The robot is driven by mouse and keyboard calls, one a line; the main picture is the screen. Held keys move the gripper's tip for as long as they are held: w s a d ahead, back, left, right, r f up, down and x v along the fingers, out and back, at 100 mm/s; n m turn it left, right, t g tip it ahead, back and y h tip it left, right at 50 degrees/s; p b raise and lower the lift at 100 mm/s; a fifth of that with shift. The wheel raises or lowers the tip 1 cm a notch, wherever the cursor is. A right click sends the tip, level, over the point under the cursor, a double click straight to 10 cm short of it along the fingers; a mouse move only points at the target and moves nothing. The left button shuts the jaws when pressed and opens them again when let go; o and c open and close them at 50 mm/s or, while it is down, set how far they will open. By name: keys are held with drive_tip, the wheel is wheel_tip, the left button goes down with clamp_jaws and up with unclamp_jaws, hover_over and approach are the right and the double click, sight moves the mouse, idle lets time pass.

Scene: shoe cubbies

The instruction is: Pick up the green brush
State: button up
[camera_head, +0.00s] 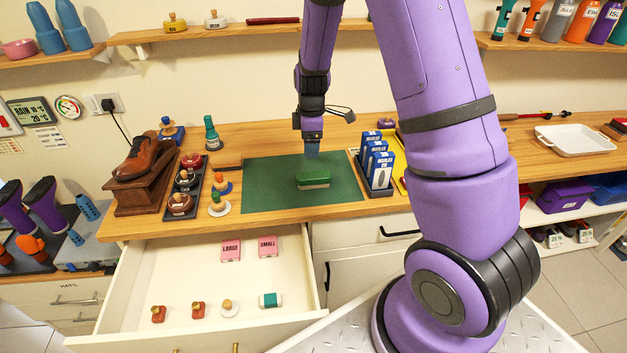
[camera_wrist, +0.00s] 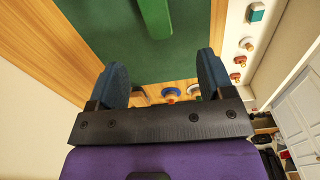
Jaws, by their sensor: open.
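The green brush (camera_head: 314,177), a green block with a pale lower edge, lies on the dark green mat (camera_head: 262,185) on the wooden counter. In the wrist view the brush (camera_wrist: 155,17) shows at the top edge, partly cut off, beyond the fingertips. My gripper (camera_head: 312,152) hangs over the mat, just behind and above the brush in the head view. In the wrist view my gripper (camera_wrist: 162,70) has its two blue fingers wide apart, with nothing between them.
Left of the mat stand a tray of round tins (camera_head: 183,180), small knobbed daubers (camera_head: 219,204) and a brown shoe (camera_head: 146,157) on a block. Blue boxes (camera_head: 377,165) stand in a holder to the right. An open drawer (camera_head: 190,290) juts out below.

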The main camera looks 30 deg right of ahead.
hover_over(313, 174)
drive_tip(key=shift+n, duration=0.3)
drive_tip(key=f, duration=0.7)
drive_tip(key=shift+a+f, duration=0.1)
drive_tip(key=shift+a, duration=0.1)
drive_tip(key=shift+s+d+f, duration=0.1)
drive_tip(key=shift+f, duration=1.5)
drive_tip(key=shift+s+d+f, duration=0.1)
drive_tip(key=shift+f, duration=1.5)
drive_tip(key=c, duration=1)
drive_tip(key=shift+w+r, duration=0.1)
